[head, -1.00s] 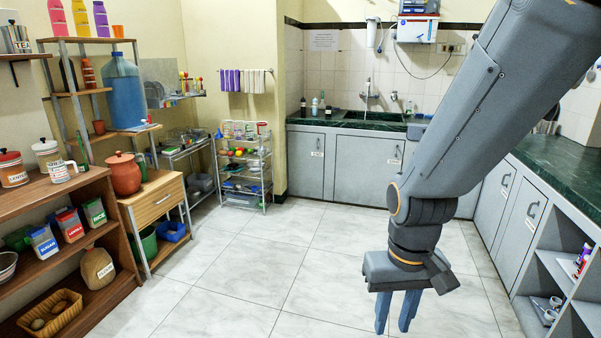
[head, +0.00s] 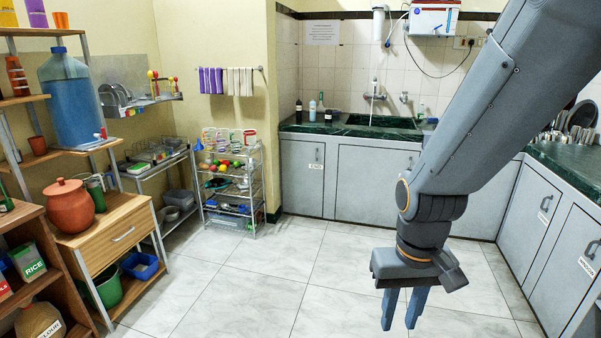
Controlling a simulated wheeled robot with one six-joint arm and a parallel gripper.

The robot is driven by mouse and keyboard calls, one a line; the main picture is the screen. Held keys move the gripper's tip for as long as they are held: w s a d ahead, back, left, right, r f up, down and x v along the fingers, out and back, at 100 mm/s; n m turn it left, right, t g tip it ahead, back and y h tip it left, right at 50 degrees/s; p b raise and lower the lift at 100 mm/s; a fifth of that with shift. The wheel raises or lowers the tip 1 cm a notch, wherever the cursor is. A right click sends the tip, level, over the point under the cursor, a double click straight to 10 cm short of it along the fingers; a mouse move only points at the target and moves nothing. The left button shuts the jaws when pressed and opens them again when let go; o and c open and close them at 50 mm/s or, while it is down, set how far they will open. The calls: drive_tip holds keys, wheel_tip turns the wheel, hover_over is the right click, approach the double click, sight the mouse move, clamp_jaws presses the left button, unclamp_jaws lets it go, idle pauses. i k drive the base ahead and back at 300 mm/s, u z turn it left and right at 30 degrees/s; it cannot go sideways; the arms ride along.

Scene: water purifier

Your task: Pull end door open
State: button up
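The end door (head: 303,178) is the leftmost grey door under the back counter. It is closed, with a small label reading END and a handle (head: 317,154) near its upper right corner. My gripper (head: 403,312) points down above the tiled floor in the right half of the head view. Its two fingers are apart with nothing between them. It is well in front of the back cabinets and touches nothing. The end door and its handle are in plain view to the left of my arm.
A wire rack (head: 230,190) stands left of the end door. A wooden drawer unit (head: 118,240) is at the left, with a clay pot on it. Grey cabinets (head: 545,225) line the right side. The tiled floor (head: 265,265) in the middle is clear.

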sight(302, 163)
drive_tip(key=i, duration=3.85)
